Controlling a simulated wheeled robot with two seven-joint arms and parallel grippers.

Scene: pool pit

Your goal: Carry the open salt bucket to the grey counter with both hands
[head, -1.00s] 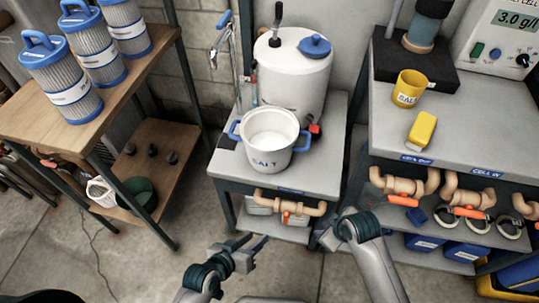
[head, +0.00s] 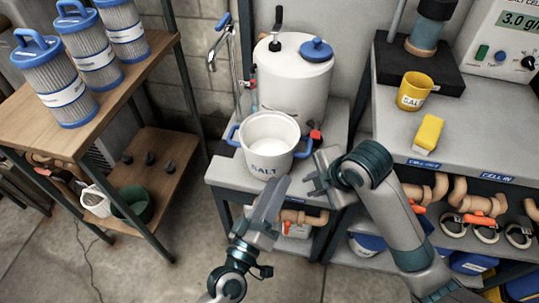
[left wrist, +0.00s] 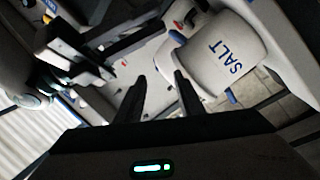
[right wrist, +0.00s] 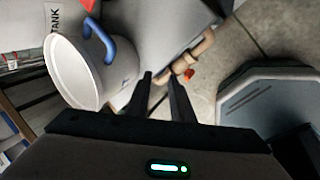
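The open white salt bucket (head: 268,158) stands upright on the small grey-topped stand (head: 222,178), with a blue handle (head: 232,134) on each side. In the left wrist view the bucket (left wrist: 210,62) is at upper right. In the right wrist view it (right wrist: 92,70) is at left, with one blue handle (right wrist: 102,38) showing. My left gripper (head: 272,202) is open and empty, in front of and below the bucket. My right gripper (head: 314,172) is open and empty, just right of the bucket, apart from its handle. The grey counter (head: 390,125) is at right.
A yellow cup (head: 415,92) and a yellow block (head: 428,134) sit on the counter, beside a black-based device (head: 388,65). A white tank (head: 292,82) stands close behind the bucket. A tap (head: 215,45) rises behind left. Pipes run under the stand and counter. A filter shelf is left.

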